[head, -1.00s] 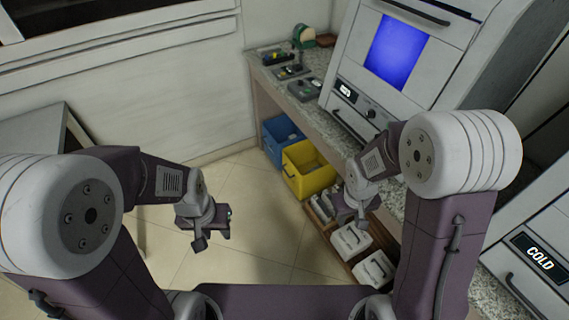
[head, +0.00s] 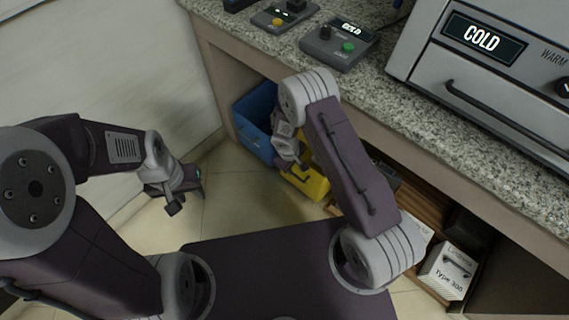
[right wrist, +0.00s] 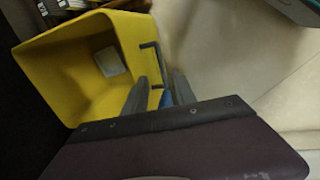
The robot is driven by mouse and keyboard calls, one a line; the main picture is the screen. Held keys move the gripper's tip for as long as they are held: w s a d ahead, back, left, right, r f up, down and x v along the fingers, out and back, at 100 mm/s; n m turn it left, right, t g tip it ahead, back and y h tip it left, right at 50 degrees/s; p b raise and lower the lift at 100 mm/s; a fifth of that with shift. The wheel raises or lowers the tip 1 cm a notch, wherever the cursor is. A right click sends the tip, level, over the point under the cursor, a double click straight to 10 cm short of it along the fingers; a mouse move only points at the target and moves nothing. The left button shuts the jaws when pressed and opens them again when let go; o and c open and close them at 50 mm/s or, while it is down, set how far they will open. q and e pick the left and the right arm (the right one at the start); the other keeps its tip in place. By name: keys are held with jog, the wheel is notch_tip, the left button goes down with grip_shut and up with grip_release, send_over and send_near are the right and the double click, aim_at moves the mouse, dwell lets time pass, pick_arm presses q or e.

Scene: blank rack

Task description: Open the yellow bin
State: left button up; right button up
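The yellow bin (head: 312,186) stands below the counter beside a blue bin, largely hidden behind my right arm in the head view. In the right wrist view the yellow bin (right wrist: 75,55) is open-topped, with a pale square patch or item (right wrist: 111,62) inside. Its dark handle (right wrist: 151,45) sticks out from the front wall. My right gripper (right wrist: 160,76) has its two fingers apart, with the lower end of the handle appearing between them; contact cannot be told. My left gripper (head: 178,190) hangs over the floor, away from the bins; its finger gap is unclear.
The blue bin (head: 258,118) is left of the yellow bin. The speckled counter (head: 420,140) overhangs both, with control boxes (head: 338,44) on it. White boxes (head: 448,270) sit on a low wooden shelf to the right. The floor left of the bins is clear.

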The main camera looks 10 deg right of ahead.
aim_at(296, 176)
jog(key=f+b, duration=0.1)
jog(key=f, duration=0.2)
jog(key=d+f+b, duration=0.1)
jog(key=f+b, duration=0.1)
jog(key=f, duration=0.1)
jog(key=w+f+b, duration=0.1)
jog(key=f+b, duration=0.1)
jog(key=shift+d+f, duration=0.25)
jog(key=shift+f, duration=0.15)
grip_shut()
dwell(1.0)
